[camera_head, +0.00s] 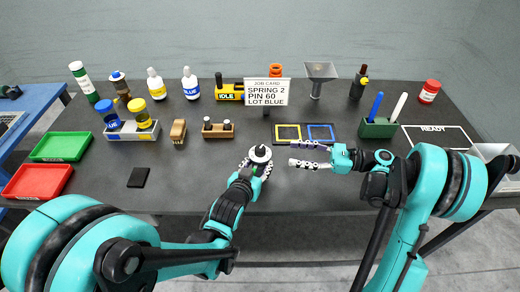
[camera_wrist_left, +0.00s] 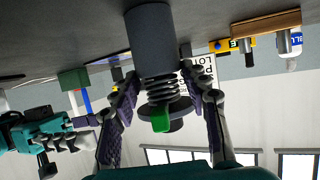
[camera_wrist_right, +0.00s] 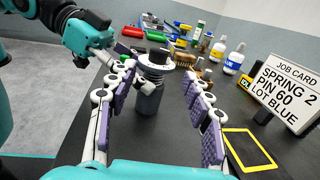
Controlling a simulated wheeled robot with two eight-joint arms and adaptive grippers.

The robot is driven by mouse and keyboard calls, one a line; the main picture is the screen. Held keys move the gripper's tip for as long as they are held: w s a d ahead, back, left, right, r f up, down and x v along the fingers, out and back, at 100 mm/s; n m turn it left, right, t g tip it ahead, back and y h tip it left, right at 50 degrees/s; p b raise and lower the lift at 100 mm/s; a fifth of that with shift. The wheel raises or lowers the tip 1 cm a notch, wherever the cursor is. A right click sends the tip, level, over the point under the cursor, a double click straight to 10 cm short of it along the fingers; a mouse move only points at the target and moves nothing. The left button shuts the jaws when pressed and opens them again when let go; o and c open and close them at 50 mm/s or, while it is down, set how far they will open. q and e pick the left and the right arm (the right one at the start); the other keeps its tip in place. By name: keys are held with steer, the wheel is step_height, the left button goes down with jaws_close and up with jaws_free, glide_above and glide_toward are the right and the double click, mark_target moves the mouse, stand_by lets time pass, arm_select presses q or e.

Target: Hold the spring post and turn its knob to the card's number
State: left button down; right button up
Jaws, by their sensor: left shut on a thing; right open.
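The spring post stands on the table in the head view (camera_head: 260,155), with a dark disc-shaped knob on top. In the left wrist view, the post's grey body (camera_wrist_left: 152,40), its coil spring (camera_wrist_left: 160,88) and a green piece by the dark discs show. My left gripper (camera_head: 254,170) is shut on the post from the front. My right gripper (camera_head: 293,155) is open, just right of the post; in the right wrist view the post (camera_wrist_right: 149,95) stands ahead between its spread fingers. The job card (camera_head: 266,92) reads "SPRING 2, PIN 60, LOT BLUE". The knob's setting is not readable.
A green block (camera_head: 379,127) with pens stands further right. A wooden holder (camera_head: 218,130) and a brush (camera_head: 178,131) are left of the post. The front table strip is fairly clear.

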mark_target(260, 148)
steer(key=a, duration=0.4)
steer(key=w+a, duration=0.1)
steer(key=a, duration=0.6)
steer(key=shift+w+a, duration=0.35)
jaws_close()
